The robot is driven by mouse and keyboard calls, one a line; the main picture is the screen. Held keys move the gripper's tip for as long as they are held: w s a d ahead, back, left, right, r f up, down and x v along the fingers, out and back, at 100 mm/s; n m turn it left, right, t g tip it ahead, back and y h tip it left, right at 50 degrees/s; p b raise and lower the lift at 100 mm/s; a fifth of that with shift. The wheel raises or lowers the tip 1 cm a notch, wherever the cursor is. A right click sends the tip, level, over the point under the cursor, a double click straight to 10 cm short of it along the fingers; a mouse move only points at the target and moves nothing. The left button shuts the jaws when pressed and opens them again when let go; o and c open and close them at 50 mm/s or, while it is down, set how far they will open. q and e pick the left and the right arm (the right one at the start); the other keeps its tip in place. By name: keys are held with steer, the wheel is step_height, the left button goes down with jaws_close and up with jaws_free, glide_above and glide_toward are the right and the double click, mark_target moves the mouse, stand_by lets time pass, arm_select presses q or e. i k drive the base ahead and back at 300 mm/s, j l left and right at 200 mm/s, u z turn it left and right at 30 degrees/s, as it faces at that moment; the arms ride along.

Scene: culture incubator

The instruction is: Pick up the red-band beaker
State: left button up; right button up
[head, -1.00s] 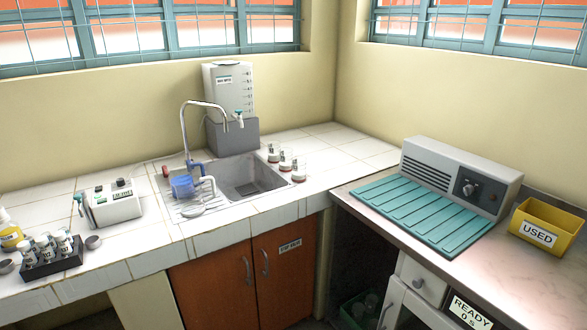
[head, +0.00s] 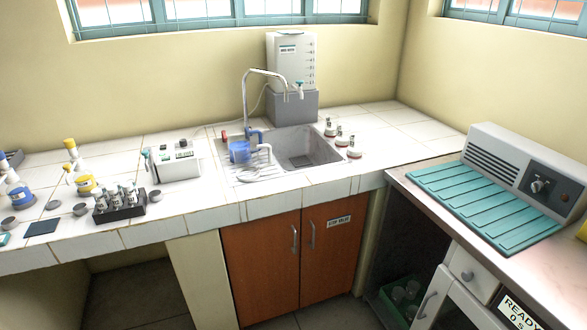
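No beaker with a clearly readable red band stands out in the head view. Three small labelled glass vessels stand right of the sink: a rear one (head: 330,126), a middle one (head: 341,137) and a front one (head: 354,148). A blue vessel (head: 239,151) sits at the sink's left side, by the drying rack. A small red object (head: 224,136) is behind it. Neither of my grippers is in view.
The sink (head: 312,150) is set in the white tiled counter (head: 205,222). A grey device (head: 178,162) stands left of the sink. A teal ribbed mat (head: 483,205) lies on the right bench.

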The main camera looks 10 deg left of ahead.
mark_target(331, 120)
steer(key=i+z, duration=0.15)
steer(key=z, duration=0.35)
steer(key=i+j+z, duration=0.15)
steer(key=z, duration=0.3)
